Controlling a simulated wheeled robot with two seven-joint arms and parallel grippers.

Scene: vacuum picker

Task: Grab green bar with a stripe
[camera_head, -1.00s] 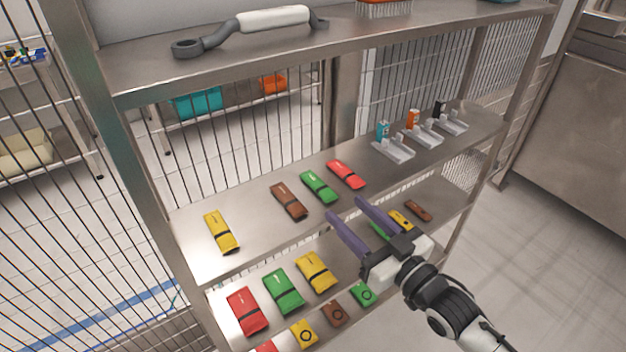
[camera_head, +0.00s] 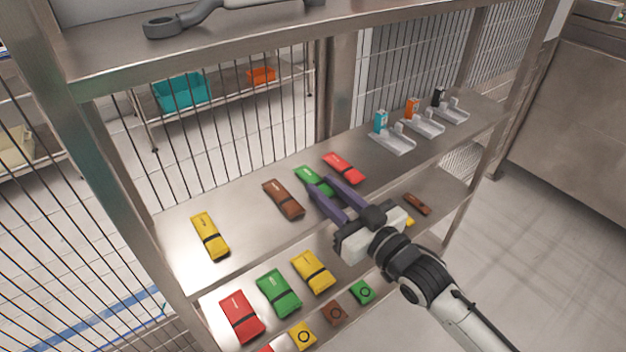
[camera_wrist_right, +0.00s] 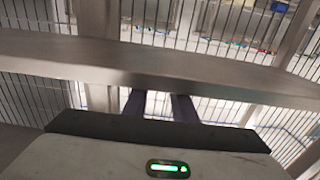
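A green bar with a dark stripe (camera_head: 312,179) lies on the middle shelf (camera_head: 250,215), between a brown bar and a red bar. Another green bar with a dark stripe (camera_head: 279,291) lies on the lower shelf, between a red and a yellow bar. My right gripper (camera_head: 328,195) is open, its two purple fingers pointing at the middle-shelf green bar. The fingers cover part of that bar's near end; I cannot tell whether they touch it. In the right wrist view the fingers (camera_wrist_right: 160,103) stand apart, and no bar can be made out. My left gripper is not in view.
Striped brown (camera_head: 283,198), red (camera_head: 344,168) and yellow (camera_head: 210,235) bars share the middle shelf. Small trays (camera_head: 391,142) with boxes stand at its right. An upper shelf (camera_head: 200,55) overhangs, and a post (camera_head: 110,190) stands left.

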